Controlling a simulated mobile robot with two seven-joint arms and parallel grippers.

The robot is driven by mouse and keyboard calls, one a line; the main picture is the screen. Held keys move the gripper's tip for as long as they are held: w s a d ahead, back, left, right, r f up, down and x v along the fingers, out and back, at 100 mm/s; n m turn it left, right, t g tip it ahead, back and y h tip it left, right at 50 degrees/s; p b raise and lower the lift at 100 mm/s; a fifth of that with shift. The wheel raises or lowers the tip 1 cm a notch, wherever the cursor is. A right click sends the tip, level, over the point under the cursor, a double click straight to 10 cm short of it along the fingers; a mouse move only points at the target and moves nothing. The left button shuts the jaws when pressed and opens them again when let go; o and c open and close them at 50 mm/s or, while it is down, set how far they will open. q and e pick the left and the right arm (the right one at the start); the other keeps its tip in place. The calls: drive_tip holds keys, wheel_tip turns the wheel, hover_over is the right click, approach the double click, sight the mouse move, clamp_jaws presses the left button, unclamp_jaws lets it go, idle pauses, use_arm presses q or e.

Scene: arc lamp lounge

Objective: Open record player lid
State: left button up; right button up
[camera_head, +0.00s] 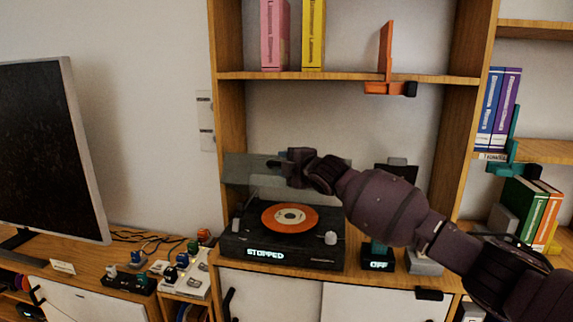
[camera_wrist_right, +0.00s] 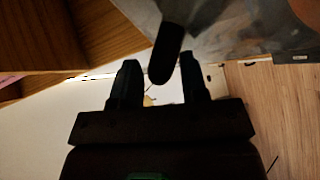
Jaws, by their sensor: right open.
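The black record player (camera_head: 290,248) stands on the wooden cabinet in the head view, its display reading "STOPPED". An orange record (camera_head: 289,218) lies on its platter. The see-through grey lid (camera_head: 240,170) is raised at the back, above the record. My right gripper (camera_head: 284,160) is at the lid's upper part, and its arm hides the lid's right side. In the right wrist view, the gripper (camera_wrist_right: 158,80) is open. A dark rounded bar (camera_wrist_right: 167,52), perhaps the lid's handle, shows just beyond and between its fingertips; contact cannot be told. My left gripper is out of view.
Shelf uprights stand on both sides of the player, with a shelf (camera_head: 345,77) above. A small device reading "OFF" (camera_head: 377,264) stands to its right. Small figures and a grey block (camera_head: 190,283) are at the left, near a large screen (camera_head: 50,150).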

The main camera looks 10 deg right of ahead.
drive_tip(key=shift+f, duration=0.1)
drive_tip(key=p+v, duration=0.3)
drive_tip(key=v, duration=0.8)
drive_tip(key=shift+a, duration=0.1)
